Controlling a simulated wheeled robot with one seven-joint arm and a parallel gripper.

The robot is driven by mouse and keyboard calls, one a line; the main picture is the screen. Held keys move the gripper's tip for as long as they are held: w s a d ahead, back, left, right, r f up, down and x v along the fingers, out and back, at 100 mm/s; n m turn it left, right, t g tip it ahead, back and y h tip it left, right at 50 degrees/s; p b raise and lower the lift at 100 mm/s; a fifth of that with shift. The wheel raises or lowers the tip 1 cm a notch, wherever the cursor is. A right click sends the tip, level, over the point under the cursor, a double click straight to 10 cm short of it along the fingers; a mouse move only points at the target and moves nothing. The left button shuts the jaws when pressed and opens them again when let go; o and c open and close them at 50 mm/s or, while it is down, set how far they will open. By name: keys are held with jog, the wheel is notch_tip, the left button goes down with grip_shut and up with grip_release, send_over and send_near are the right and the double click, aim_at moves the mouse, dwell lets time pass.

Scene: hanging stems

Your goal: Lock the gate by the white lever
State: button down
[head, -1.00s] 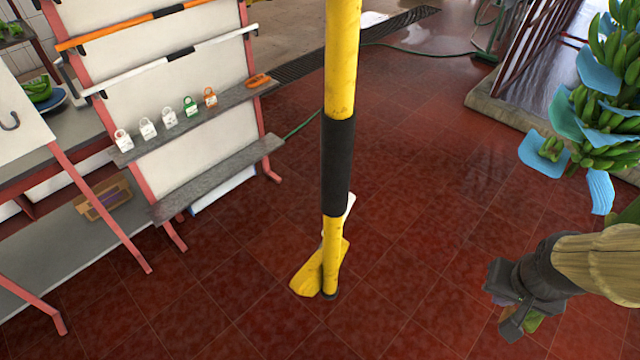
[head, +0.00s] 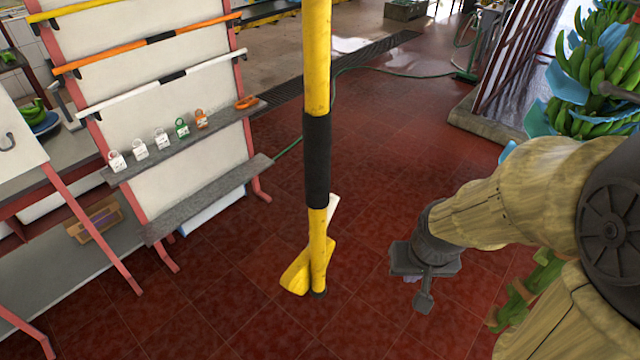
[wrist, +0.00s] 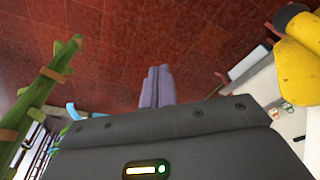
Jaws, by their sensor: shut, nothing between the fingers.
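A yellow pole (head: 317,60) with a black band hangs upright in the middle of the head view. A yellow paddle-shaped piece (head: 296,272) sticks out at its lower end. A white piece (head: 333,207), which looks like the white lever, shows just right of the pole below the band; the pole hides part of it. My gripper (head: 424,300) is to the right of the pole, apart from it, at about the height of its lower end in the picture. In the wrist view its fingers (wrist: 157,86) are together and empty; yellow parts (wrist: 300,55) show at the right.
At left a rack holds yellow, orange and white bars (head: 160,85) above a shelf (head: 195,140) with several padlocks. Banana bunches (head: 595,75) hang at right, and a green stem (wrist: 40,95) is close on the left in the wrist view. Red floor (head: 400,130) is clear behind the pole.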

jog(key=shift+a, duration=0.15)
jog(key=w+a+r+m+g, duration=0.1)
jog(key=w+a+r+m, duration=0.1)
jog(key=w+a+r, duration=0.3)
jog(key=w+a+r+m+g+y, duration=0.1)
jog(key=w+a+r+m+g, duration=0.1)
jog(key=w+a+r, duration=0.4)
jog(key=w+r+m, duration=0.1)
jog(key=w+r, duration=0.3)
jog(key=r, duration=0.5)
jog(key=shift+w+a, duration=0.3)
jog(key=shift+w, duration=0.1)
